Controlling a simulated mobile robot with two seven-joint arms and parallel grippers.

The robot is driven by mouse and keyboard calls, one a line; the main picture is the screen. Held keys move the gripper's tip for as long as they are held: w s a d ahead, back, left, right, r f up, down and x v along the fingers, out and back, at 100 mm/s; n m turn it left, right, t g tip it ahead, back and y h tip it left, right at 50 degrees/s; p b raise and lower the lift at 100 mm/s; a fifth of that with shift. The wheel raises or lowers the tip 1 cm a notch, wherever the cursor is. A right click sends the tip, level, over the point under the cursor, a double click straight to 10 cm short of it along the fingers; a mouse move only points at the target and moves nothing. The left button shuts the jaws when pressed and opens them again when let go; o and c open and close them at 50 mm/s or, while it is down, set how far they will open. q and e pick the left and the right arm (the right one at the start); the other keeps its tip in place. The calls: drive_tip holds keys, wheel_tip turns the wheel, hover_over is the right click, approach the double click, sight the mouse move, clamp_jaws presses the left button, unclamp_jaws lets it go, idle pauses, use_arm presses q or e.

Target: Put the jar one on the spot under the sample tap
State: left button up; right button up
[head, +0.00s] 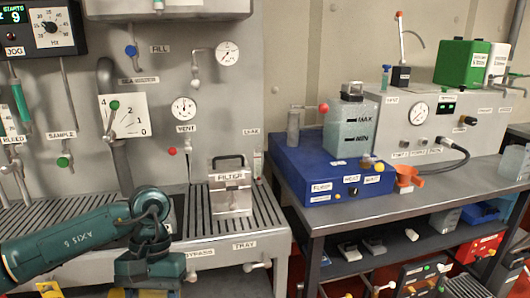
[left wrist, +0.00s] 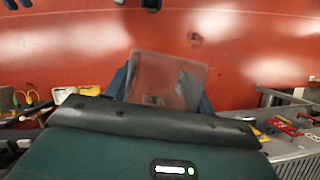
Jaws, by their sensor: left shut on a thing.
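The sample tap (head: 64,161) is a green-knobbed valve on a thin pipe below the SAMPLE label on the grey panel, at the left of the head view. The spot under it cannot be made out; my left arm crosses in front of that part of the slatted tray. In the left wrist view my left gripper (left wrist: 163,92) is shut on a clear, empty-looking jar (left wrist: 167,72) between its two dark blue fingers. No number on the jar is readable. In the head view only my left forearm and wrist show, low in front of the tray. My right gripper is not in view.
The slatted tray (head: 264,215) runs along the panel. A steel FILTER box (head: 231,193) stands on it, right of my wrist. A blue unit (head: 318,179) with a clear tank (head: 348,128) and an orange funnel (head: 406,177) are on the right bench.

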use_arm(q)
drive_tip(key=r+p, duration=0.1)
drive_tip(key=r, duration=0.1)
drive_tip(key=s+r+p, duration=0.1)
drive_tip(key=r+p, duration=0.1)
drive_tip(key=shift+r, duration=0.2)
drive_tip(key=shift+s+f, duration=0.1)
drive_tip(key=shift+f, duration=0.05)
drive_tip(key=shift+a, duration=0.15)
idle(0.4)
